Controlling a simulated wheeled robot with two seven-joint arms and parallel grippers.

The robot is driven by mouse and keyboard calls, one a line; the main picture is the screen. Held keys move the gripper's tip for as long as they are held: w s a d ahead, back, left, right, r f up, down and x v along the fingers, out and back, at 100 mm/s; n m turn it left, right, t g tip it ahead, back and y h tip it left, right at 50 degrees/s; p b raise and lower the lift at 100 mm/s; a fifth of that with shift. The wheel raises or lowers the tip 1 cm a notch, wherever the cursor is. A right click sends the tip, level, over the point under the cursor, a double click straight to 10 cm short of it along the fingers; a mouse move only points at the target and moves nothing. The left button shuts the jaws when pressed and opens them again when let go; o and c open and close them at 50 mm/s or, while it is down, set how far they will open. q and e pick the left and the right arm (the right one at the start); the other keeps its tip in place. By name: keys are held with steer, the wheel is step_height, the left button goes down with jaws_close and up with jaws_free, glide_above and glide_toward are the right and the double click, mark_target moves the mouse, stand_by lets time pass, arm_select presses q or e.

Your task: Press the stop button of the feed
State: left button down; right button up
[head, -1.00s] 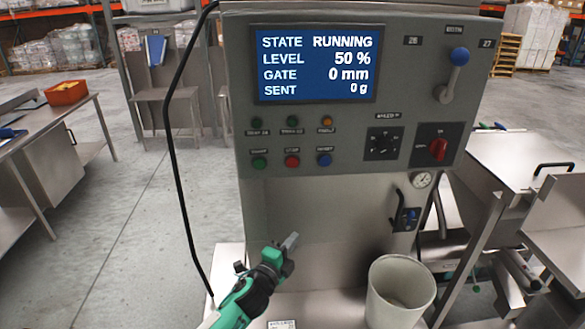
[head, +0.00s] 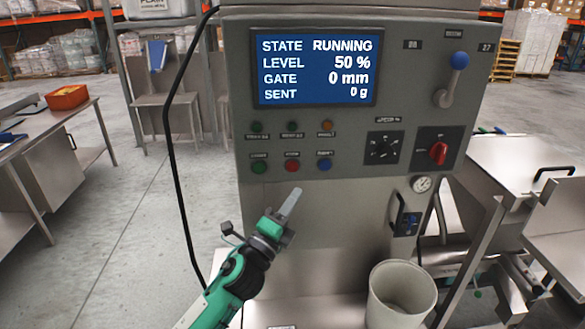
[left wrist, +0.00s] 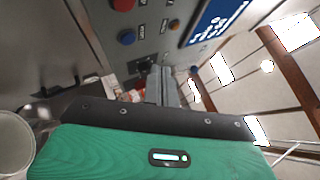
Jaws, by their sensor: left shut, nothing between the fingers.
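The grey control panel (head: 350,185) carries a lit display (head: 315,66) reading STATE RUNNING, LEVEL 50 %, GATE 0 mm, SENT 0 g. In its lower button row, the red stop button (head: 292,166) sits between a green button (head: 259,167) and a blue button (head: 325,165). The red button (left wrist: 123,5) also shows at the top of the left wrist view, beside the blue button (left wrist: 127,37). My left gripper (head: 291,202) is shut and empty, just below the red button and apart from it in the picture. My right gripper is not in view.
A red rotary switch (head: 438,153) and a blue-knobbed lever (head: 459,60) are on the panel's right side. A pale bin (head: 388,318) stands below. A black cable (head: 171,150) hangs left of the panel. A steel table (head: 60,145) stands further left, with open floor between.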

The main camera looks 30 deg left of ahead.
arm_select(q)
glide_toward(297, 164)
steer(key=shift+d+b+x, duration=0.25)
steer(key=shift+x, duration=1.05)
steer(key=shift+d+b+x, duration=0.2)
steer(key=shift+x, duration=1.05)
steer(key=shift+s+r, duration=0.1)
steer(key=shift+r, duration=0.15)
steer(key=shift+w+a, duration=0.2)
steer(key=shift+w, duration=0.1)
steer(key=shift+w+a, duration=0.25)
steer(key=shift+w, duration=0.1)
stand_by(0.5)
steer(key=shift+s+d, duration=0.1)
steer(key=shift+s, duration=0.05)
steer(key=shift+s+d, duration=0.35)
steer(key=shift+s, duration=0.25)
steer(key=shift+s+d+p, duration=0.1)
steer(key=shift+s+d, duration=0.35)
steer(key=shift+s, duration=0.25)
steer(key=shift+s+d+p, duration=0.1)
steer(key=shift+s+d, duration=0.3)
steer(key=shift+s, duration=0.3)
steer(key=shift+s+d+p, duration=0.1)
steer(key=shift+s+d, duration=0.35)
steer(key=shift+s, duration=0.25)
